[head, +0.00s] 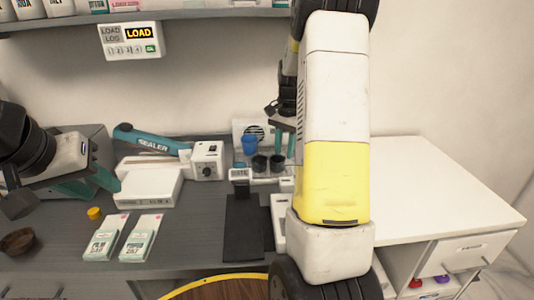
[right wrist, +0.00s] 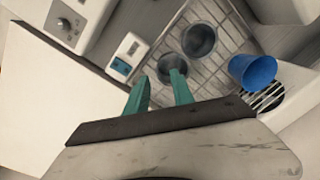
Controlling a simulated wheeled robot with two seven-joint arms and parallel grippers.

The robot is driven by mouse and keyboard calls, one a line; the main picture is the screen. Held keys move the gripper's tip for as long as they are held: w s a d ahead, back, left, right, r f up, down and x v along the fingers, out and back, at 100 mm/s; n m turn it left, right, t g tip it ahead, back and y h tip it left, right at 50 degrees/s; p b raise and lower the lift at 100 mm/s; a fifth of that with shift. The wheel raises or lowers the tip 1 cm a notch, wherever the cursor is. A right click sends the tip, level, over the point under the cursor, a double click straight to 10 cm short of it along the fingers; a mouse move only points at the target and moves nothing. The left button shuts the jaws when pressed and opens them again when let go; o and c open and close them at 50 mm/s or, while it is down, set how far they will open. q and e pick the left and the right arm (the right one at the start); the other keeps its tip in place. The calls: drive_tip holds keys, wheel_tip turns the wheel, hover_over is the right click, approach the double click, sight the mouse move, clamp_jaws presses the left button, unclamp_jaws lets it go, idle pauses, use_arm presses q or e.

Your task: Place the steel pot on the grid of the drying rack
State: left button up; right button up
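The drying rack (right wrist: 222,22) has a pale grid, seen from above in the right wrist view. Two dark grey round pots stand at it, one (right wrist: 198,40) farther from my fingers and one (right wrist: 172,68) by a fingertip. In the head view they show as a left pot (head: 260,164) and a right pot (head: 277,163). I cannot tell which is the steel pot. My right gripper (right wrist: 160,82) is open above the rack's edge, its teal fingers apart with no object visible between them. My left gripper (head: 92,186) is at the far left, fingers apart and empty.
A blue cup (head: 249,145) stands behind the pots. The sealer (head: 155,146) and a white box (head: 148,188) are left of the rack. Two cartons (head: 140,238) and a brown bowl (head: 18,241) lie further left. The white tabletop (head: 430,185) at right is clear.

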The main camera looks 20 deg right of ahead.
wheel_tip(320, 180, up, 7)
drive_tip(key=s+a+r+n+t+y, duration=0.1)
drive_tip(key=s+a+r+n+t, duration=0.3)
drive_tip(key=s+a+r, duration=0.5)
drive_tip(key=s+a+n, duration=0.3)
drive_tip(key=s+a, duration=0.1)
drive_tip(key=s, duration=0.3)
drive_tip(key=s+a+f+n+t, duration=0.1)
drive_tip(key=s+a+n, duration=0.3)
drive_tip(key=s, duration=0.4)
drive_tip(key=shift+s+t+y, duration=0.25)
drive_tip(key=shift+t+y, duration=0.05)
drive_tip(key=shift+y, duration=0.1)
drive_tip(key=shift+d, duration=0.15)
